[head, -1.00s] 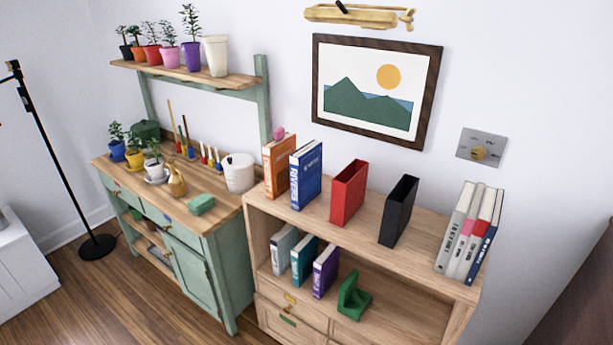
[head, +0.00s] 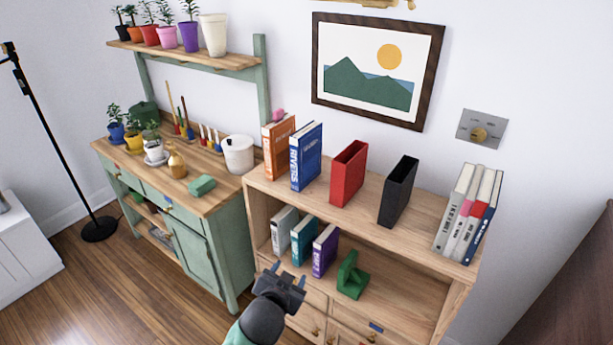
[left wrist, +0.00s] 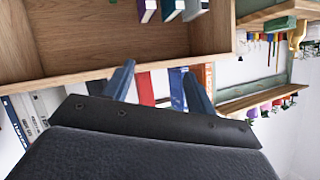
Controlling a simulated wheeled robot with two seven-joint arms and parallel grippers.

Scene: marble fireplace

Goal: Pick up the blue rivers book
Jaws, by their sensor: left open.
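The blue rivers book (head: 306,157) stands upright on the bookcase top, its spine lettered "RIVERS", just right of an orange book (head: 279,148). My left gripper (head: 288,274) is open and empty, low in front of the bookcase, below and apart from the blue book. In the left wrist view, which looks upside down, the blue book (left wrist: 176,88) shows beyond the open fingers (left wrist: 158,70), partly hidden by one of them. My right gripper is not in view.
A red holder (head: 348,173) and a black holder (head: 398,191) stand right of the blue book. Several books (head: 468,213) stand at the right end. The shelf below holds books and a green bookend (head: 352,275). A pink object (head: 278,115) sits by the orange book.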

